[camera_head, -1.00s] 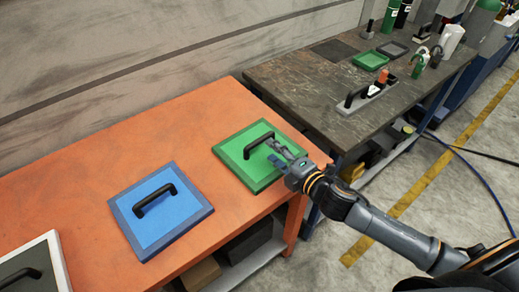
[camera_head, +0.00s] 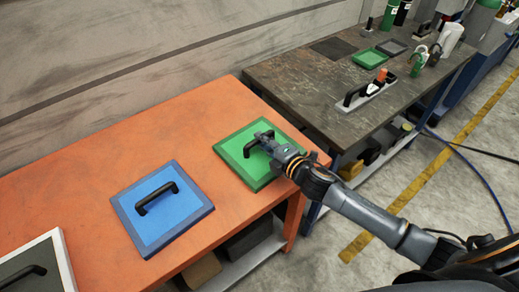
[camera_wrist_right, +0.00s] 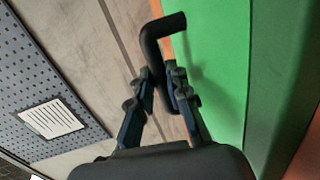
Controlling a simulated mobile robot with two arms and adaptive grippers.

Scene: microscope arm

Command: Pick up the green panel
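The green panel (camera_head: 236,147), a square board with a darker green border and a black bar handle (camera_head: 249,149), lies flat near the right end of the orange table. My right gripper (camera_head: 262,139) is at this handle and hides part of it. In the right wrist view the black handle (camera_wrist_right: 152,48) runs down between the two fingers of my right gripper (camera_wrist_right: 160,75). The fingers are drawn in close on both sides of the bar and look shut on it. The green panel (camera_wrist_right: 222,60) fills the right of that view. My left gripper is not in view.
A blue panel (camera_head: 178,212) with a black handle lies to the left on the orange table (camera_head: 90,150). A white-framed panel (camera_head: 58,262) is at the lower left corner. A dark workbench (camera_head: 300,88) with a green tray (camera_head: 370,58) and tools stands to the right.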

